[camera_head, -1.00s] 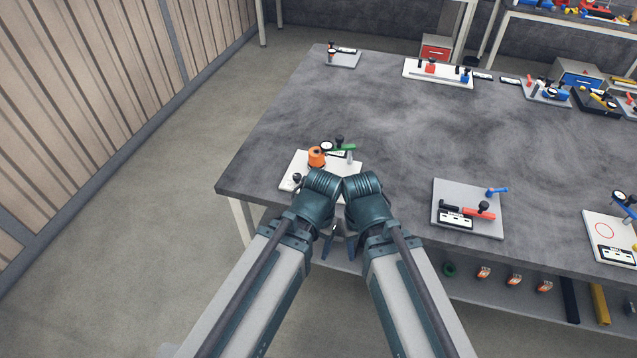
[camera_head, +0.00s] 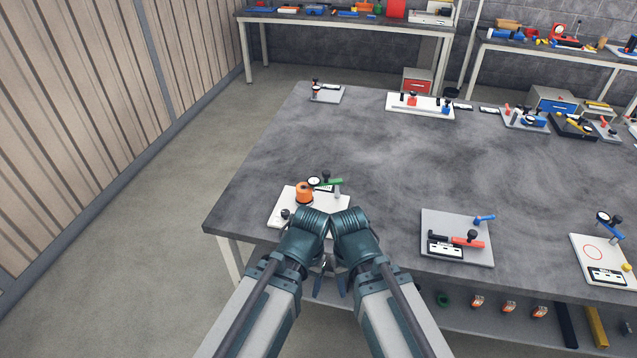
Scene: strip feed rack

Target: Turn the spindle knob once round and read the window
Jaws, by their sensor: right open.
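A white base plate (camera_head: 265,222) lies near the table's front left corner. It carries an orange drum (camera_head: 304,193), a black-rimmed round dial (camera_head: 314,181), a green lever (camera_head: 330,182) and a small black knob (camera_head: 285,213) at its left front. I cannot tell for sure which part is the spindle knob, and no window can be read at this size. My two arms cover the plate's front right part. My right gripper (camera_head: 341,284) is open, low between the forearms and in front of the table edge. My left gripper (camera_head: 318,284) is mostly hidden beside it. Neither touches the plate.
A grey plate (camera_head: 457,222) with red and blue levers stands to the right. Another white plate (camera_head: 592,248) with a red circle is at the far right. Several fixtures line the back edge. The table's middle (camera_head: 380,160) is clear.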

